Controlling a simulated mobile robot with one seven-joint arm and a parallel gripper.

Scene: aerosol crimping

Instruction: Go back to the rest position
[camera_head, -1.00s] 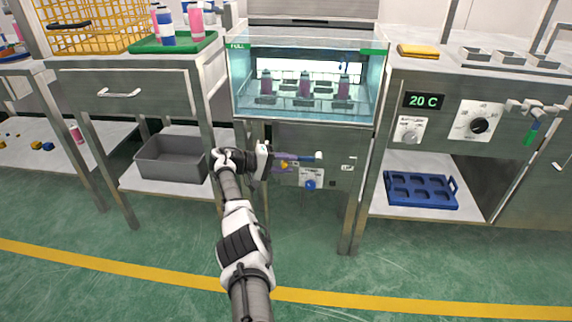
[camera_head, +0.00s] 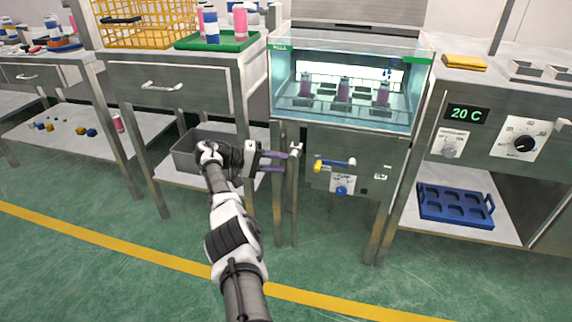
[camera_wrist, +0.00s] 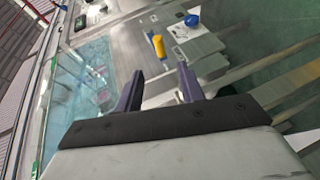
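My gripper (camera_head: 287,164) is in front of the steel cabinet under the glass water tank, left of the valve lever. Its two dark fingers are apart with nothing between them. In the wrist view the open fingers (camera_wrist: 160,88) also show, with an empty gap. The valve lever (camera_head: 338,163), yellow at its left end with a blue bar and white tip, lies about level on the cabinet front, clear of the fingers. Its yellow part (camera_wrist: 158,46) shows beyond the fingertips in the wrist view. My arm is stretched forward.
The water tank (camera_head: 345,115) holds several pink cans in a rack. A blue knob (camera_head: 342,190) is below the lever. A grey bin (camera_head: 185,155) stands on the left shelf, close behind my wrist. A blue tray (camera_head: 456,207) is on the right shelf. Green floor in front is clear.

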